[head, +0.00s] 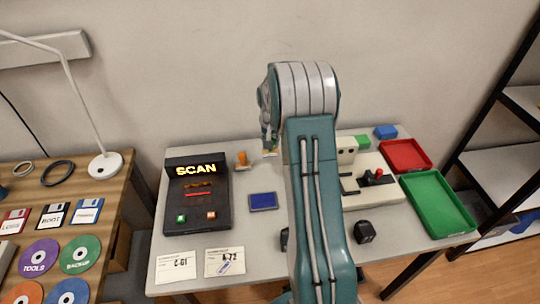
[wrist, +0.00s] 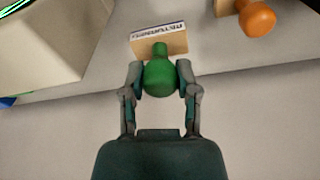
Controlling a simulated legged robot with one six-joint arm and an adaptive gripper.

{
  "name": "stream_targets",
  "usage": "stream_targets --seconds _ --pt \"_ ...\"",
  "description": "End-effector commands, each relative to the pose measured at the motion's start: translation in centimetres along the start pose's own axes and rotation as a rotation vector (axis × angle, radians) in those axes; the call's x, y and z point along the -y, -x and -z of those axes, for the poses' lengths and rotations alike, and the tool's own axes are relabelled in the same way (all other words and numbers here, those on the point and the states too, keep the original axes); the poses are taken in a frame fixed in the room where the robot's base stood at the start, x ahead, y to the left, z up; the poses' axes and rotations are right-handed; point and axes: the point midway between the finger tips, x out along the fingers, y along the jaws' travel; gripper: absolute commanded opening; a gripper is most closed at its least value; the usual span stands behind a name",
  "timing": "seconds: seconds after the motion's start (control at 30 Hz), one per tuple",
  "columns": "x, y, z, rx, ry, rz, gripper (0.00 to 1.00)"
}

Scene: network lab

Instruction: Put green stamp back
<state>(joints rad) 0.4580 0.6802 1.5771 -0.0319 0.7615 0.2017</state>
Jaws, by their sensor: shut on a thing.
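The green stamp has a round green handle (wrist: 160,78) and a wooden block with a printed label strip, seen in the wrist view. My gripper (wrist: 160,70) is shut on the green handle, one finger on each side. In the head view my gripper (head: 269,145) is at the back of the white table, just right of an orange-handled stamp (head: 243,158). The orange stamp also shows at the top right of the wrist view (wrist: 257,19). My arm covers part of the table in the head view. I cannot tell whether the green stamp's block touches anything below.
A blue ink pad (head: 263,201) lies in front of my gripper. A black SCAN device (head: 197,205) stands left, with two paper cards (head: 224,262) before it. A pale machine (head: 369,183), red tray (head: 405,156) and green tray (head: 437,203) are to the right.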

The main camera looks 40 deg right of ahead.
Motion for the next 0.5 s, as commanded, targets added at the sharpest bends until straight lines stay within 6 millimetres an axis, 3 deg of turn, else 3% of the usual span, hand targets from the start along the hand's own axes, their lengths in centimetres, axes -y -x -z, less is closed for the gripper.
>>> stream_targets --seconds 0.4,0.5 --pt "0.0 -4.9 -0.7 0.003 0.000 0.000 0.10" --pt "0.0 -5.4 -0.7 -0.002 0.000 0.000 0.10"
